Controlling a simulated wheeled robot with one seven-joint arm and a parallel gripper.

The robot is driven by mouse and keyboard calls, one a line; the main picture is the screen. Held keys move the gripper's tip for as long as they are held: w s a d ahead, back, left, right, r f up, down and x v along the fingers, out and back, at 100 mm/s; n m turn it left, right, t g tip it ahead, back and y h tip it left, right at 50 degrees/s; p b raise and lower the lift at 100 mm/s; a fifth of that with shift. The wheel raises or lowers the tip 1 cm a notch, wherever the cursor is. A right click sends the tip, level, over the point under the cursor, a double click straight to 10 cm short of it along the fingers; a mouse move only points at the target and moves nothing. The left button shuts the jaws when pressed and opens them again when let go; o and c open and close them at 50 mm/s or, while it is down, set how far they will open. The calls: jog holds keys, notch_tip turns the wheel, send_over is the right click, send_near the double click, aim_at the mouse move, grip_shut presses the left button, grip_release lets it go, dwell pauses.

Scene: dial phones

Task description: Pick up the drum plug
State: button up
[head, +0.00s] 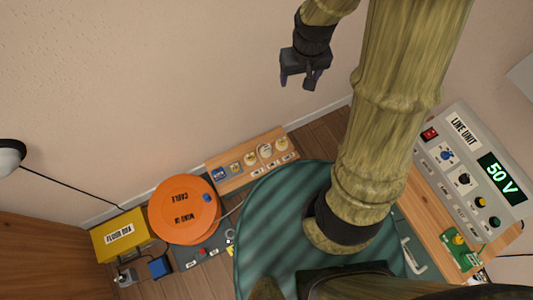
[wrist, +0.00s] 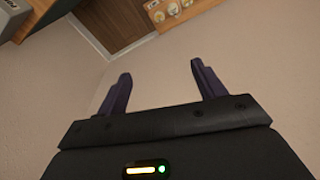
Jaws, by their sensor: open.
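My gripper (head: 299,82) is open and empty, high in front of the beige wall in the head view. In the wrist view its two dark fingers (wrist: 161,72) stand apart with only wall between them. The orange cable drum (head: 168,215) lies on the floor side at lower left in the head view, far from my gripper. A pale cable runs from its right side. A small whitish piece (head: 229,237) beside the drum may be the drum plug, but it is too small to be sure. A blue block (head: 160,267) sits below the drum.
A yellow box (head: 119,235) stands left of the drum, with a grey plug-like piece (head: 126,277) below it. A wooden board with several round fittings (head: 250,160) lies by the wall. The line unit (head: 470,160) reads 50 V at right. A lamp (head: 10,155) is at left.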

jog(key=w+a+f+n+g+b, duration=0.1)
jog(key=w+a+f+b, duration=0.15)
jog(key=f+b, duration=0.75)
jog(key=w+a+f+n+b, duration=0.1)
jog(key=w+f+b, duration=0.3)
jog(key=f, duration=1)
jog(key=n+b, duration=0.1)
jog(key=b, duration=1.5)
send_over(266, 146)
notch_tip(266, 146, down, 24)
jog(key=shift+d+g, duration=0.2)
jog(key=shift+g, duration=0.2)
notch_tip(266, 146, down, 12)
jog(key=b, duration=0.7)
jog(key=shift+f, duration=0.1)
notch_tip(266, 146, down, 5)
jog(key=b, duration=0.4)
jog(key=shift+a+f+b, duration=0.1)
jog(key=shift+f+b, duration=0.05)
jog(key=shift+b, duration=0.15)
